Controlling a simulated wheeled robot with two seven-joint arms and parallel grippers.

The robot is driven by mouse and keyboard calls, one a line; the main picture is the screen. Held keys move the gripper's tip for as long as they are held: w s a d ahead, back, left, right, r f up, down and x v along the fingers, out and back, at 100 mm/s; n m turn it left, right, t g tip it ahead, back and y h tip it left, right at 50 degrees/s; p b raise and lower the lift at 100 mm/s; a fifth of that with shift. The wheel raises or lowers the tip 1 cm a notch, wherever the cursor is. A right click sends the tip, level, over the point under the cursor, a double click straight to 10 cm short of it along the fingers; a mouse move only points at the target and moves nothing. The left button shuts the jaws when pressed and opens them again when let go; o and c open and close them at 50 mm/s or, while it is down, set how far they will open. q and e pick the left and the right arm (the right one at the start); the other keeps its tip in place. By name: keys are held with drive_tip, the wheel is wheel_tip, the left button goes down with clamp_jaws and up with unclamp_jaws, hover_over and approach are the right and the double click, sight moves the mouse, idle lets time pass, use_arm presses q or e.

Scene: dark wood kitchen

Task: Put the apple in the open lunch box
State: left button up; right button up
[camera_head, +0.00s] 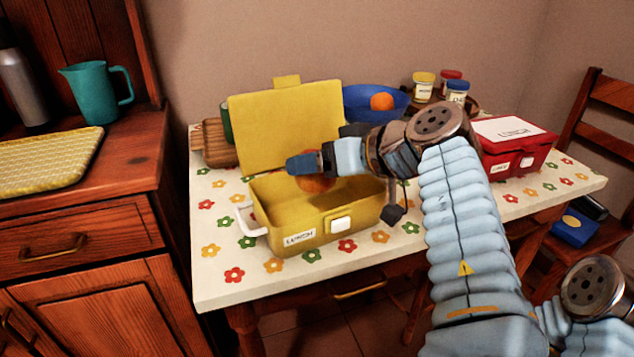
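The yellow lunch box (318,225) stands on the table with its lid (285,122) raised at the back. A red-orange apple (317,184) shows within the opening of the box. Its top is hidden by my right gripper (303,164), which reaches in from the right over the box. The blue fingertip overlaps the apple in the picture. I cannot tell whether the fingers grip it, or whether the apple touches the box floor. My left gripper is not in view.
A closed red lunch box (515,160) stands at the right of the table. Behind are a blue bowl (360,104) holding an orange fruit (381,101), several jars (424,86), and a wooden board (216,145). A counter with a teal jug (93,95) is at the left.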

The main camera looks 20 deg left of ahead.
sight(317, 188)
use_arm(q)
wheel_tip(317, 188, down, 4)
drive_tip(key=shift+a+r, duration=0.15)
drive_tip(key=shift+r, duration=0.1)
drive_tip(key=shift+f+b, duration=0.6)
drive_tip(key=shift+b, duration=0.2)
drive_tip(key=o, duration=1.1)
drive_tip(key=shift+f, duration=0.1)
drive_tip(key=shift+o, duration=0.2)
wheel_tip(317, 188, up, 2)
drive_tip(key=p, duration=0.2)
drive_tip(key=shift+p, duration=0.3)
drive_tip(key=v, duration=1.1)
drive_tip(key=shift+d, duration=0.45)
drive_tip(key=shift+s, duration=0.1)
